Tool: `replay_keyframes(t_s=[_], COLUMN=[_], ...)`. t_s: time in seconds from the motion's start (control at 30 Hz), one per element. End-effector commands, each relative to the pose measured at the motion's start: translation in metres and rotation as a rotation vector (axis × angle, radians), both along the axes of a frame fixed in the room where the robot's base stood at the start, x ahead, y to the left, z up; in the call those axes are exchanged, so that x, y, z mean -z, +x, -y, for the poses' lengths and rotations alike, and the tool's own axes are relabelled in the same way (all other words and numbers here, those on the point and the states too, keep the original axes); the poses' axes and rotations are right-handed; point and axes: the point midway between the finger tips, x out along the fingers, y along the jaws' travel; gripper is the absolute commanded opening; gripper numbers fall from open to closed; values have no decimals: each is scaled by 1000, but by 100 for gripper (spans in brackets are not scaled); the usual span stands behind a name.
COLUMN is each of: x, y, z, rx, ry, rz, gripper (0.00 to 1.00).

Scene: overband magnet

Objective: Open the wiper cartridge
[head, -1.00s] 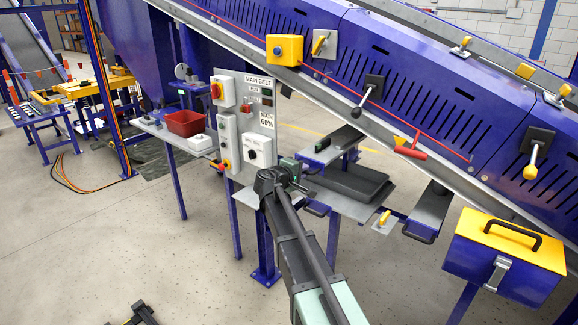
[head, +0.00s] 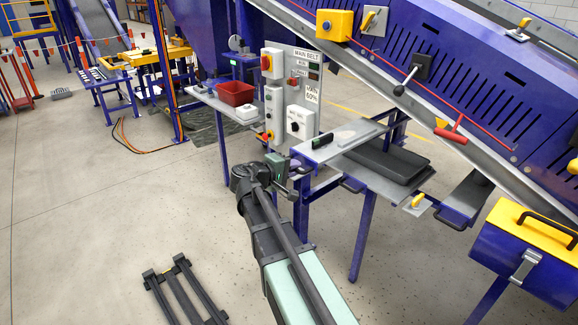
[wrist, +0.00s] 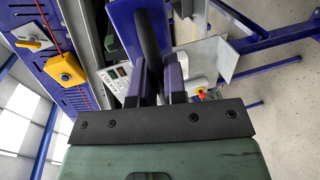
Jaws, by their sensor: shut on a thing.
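The wiper cartridge (head: 365,128) appears to be the upper grey slide under the belt frame. It has a blue front end, and its flat top stands well out to the left. In the wrist view its blue front plate (wrist: 124,28) carries a dark bar handle (wrist: 150,35). My gripper (head: 297,170) is at this front end. In the wrist view my gripper's fingers (wrist: 161,82) are closed on the handle, one on each side. The fingertips are partly hidden behind my own arm in the head view.
Below is a lower tray (head: 420,183) with a dark slab. The MAIN BELT control panel (head: 298,95) and a side table with a red bin (head: 236,92) stand close on the left. A blue toolbox (head: 530,250) is at right. The floor in front is mostly open.

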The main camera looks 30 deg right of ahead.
Motion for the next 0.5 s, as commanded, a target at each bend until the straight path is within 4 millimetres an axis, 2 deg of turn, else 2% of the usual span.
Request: replay_keyframes(t_s=[0.27,0.3,0.4,0.5], x=[0,0,0,0], y=[0,0,0,0], z=[0,0,0,0], rx=[1,1,0,0], ry=[0,0,0,0], rz=[0,0,0,0], gripper=[0,18,34,37])
